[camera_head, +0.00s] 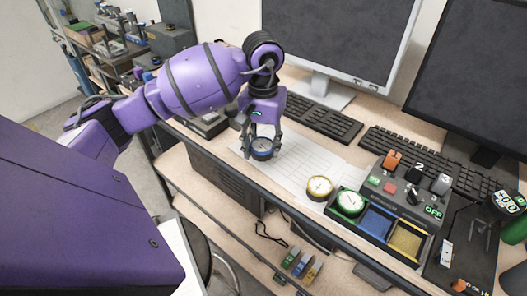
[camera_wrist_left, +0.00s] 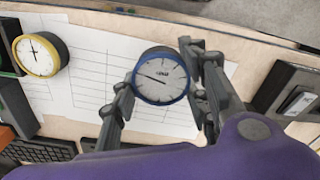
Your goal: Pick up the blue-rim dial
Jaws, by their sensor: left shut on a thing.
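The blue-rim dial (camera_head: 262,149) has a round pale face and a blue rim. My left gripper (camera_head: 262,153) reaches down over the white sheet and is shut on the dial, one finger at each side. In the left wrist view the blue-rim dial (camera_wrist_left: 160,76) sits between the fingers of my left gripper (camera_wrist_left: 161,88), its face and needle in clear sight. I cannot tell whether the dial touches the sheet or hangs just above it. My right gripper is not in view.
A yellow-rim dial (camera_head: 319,187) lies nearby on the desk. A green-rim dial (camera_head: 350,202) sits in the green compartment of a tray with empty blue (camera_head: 376,223) and yellow (camera_head: 406,241) compartments. A switch box (camera_head: 408,185), keyboards (camera_head: 322,119) and monitors stand around.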

